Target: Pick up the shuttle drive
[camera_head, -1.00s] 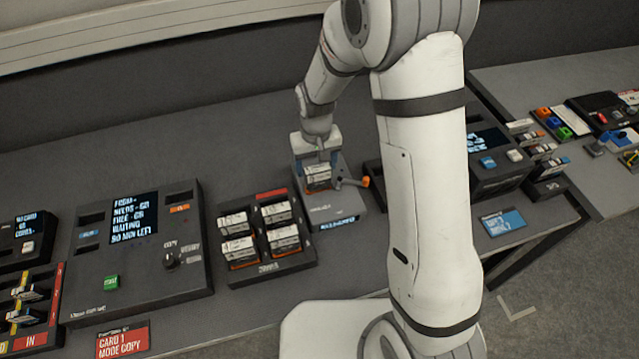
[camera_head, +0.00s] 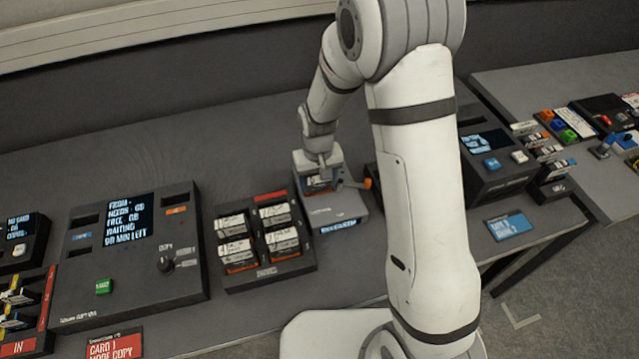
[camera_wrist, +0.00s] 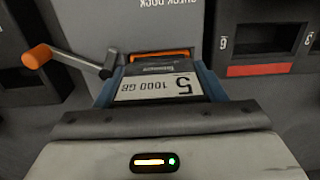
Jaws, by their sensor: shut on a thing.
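The shuttle drive (camera_wrist: 155,88) is a flat block with a white label reading "5" and "1000 GB" and an orange strip at its far end. In the head view my gripper (camera_head: 320,180) is low over the dock (camera_head: 340,212), and the drive is mostly hidden. How deep the drive sits in the slot I cannot tell.
A lever with an orange knob (camera_wrist: 38,56) stands close beside the gripper. The dock has a small lit screen (camera_head: 338,226). A rack of several drives (camera_head: 265,245) is left of the dock. A copier console (camera_head: 130,250) is further left. Bare bench lies behind.

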